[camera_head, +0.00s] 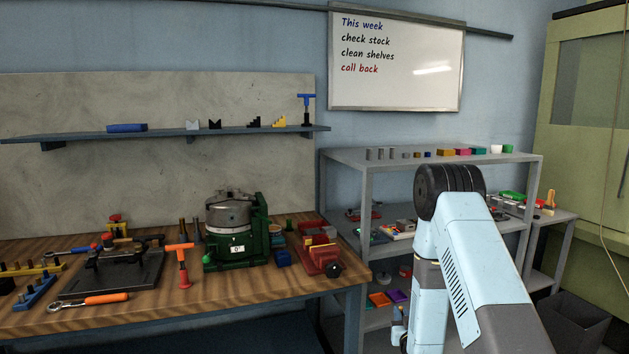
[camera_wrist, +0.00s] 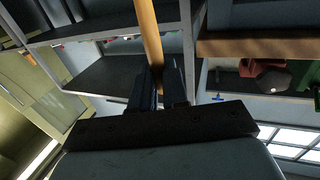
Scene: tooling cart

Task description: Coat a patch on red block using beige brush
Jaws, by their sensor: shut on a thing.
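In the wrist view my gripper (camera_wrist: 159,76) is shut on a long beige stick, which looks like the handle of the beige brush (camera_wrist: 150,38). The stick runs from between the fingers to the top edge of the picture, and its bristle end does not show. My gripper cannot be made out in the head view. A small pinkish-red block (camera_head: 463,152) in the row on top of the grey shelf unit may be the red block. I cannot tell for sure. No contact between the brush and a block is visible.
The grey shelf unit (camera_head: 340,157) holds several small blocks and cups on top and more items below. The wooden bench (camera_head: 200,292) at left is crowded with tools and a green machine (camera_head: 236,245). A side table (camera_head: 561,214) and dark bin (camera_head: 575,320) stand at right.

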